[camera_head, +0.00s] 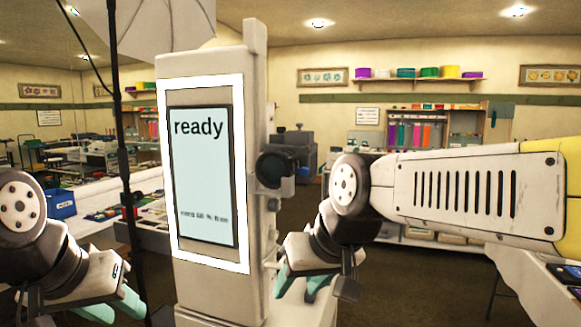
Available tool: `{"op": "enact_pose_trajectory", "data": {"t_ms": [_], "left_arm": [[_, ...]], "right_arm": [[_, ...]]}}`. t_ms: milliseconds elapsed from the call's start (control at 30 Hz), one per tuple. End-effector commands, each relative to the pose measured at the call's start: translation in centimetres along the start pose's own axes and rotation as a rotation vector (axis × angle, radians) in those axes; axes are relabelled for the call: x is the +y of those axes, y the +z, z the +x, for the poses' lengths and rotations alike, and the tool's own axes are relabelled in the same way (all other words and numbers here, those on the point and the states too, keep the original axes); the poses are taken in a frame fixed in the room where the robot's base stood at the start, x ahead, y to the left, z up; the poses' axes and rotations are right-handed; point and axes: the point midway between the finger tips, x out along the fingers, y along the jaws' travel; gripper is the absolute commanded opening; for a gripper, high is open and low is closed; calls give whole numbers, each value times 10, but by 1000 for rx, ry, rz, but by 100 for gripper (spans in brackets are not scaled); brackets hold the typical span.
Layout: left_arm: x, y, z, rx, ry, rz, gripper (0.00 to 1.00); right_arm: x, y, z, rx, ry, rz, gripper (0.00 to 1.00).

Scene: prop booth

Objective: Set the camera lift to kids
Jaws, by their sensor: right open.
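The booth (208,90) stands upright in the middle, with a white-framed screen (204,165) that reads "ready" and a line of small text too fine to read. A dark camera (276,168) with a lens sits on a small bracket on the booth's right side, on a narrow upright strip (271,225). Height marks such as "kids" cannot be made out. My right gripper (301,284) is open and empty, low beside the booth's right side, below the camera. My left gripper (114,306) is at the lower left, apart from the booth; its teal fingers are partly cut off.
A dark light stand (122,150) with a white umbrella (160,22) rises left of the booth. A blue bin (60,203) sits on a table behind my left arm. Shelves with coloured items (420,132) line the back wall. A table edge (560,274) shows at the right.

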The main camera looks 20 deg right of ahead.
Motion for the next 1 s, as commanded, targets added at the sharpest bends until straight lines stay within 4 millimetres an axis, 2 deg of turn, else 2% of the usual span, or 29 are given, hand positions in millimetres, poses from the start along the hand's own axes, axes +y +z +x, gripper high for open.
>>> {"op": "enact_pose_trajectory", "data": {"t_ms": [100,167,267,467,633,767,867,1000], "left_arm": [[0,0,0,0,0,0,36],[0,0,0,0,0,0,36],[0,0,0,0,0,0,36],[0,0,0,0,0,0,36],[0,0,0,0,0,0,36],[0,0,0,0,0,0,36],[0,0,0,0,0,0,36],[0,0,0,0,0,0,36]], "right_arm": [[0,0,0,0,0,0,49],[0,0,0,-1,-1,1,39],[0,-2,4,-26,-13,16,37],[-6,-15,30,-198,-138,130,37],[-6,-46,63,-325,-331,279,37],[4,-77,92,-358,-492,399,37],[21,-103,118,-341,-614,495,37],[61,-138,158,-259,-769,626,37]]}}
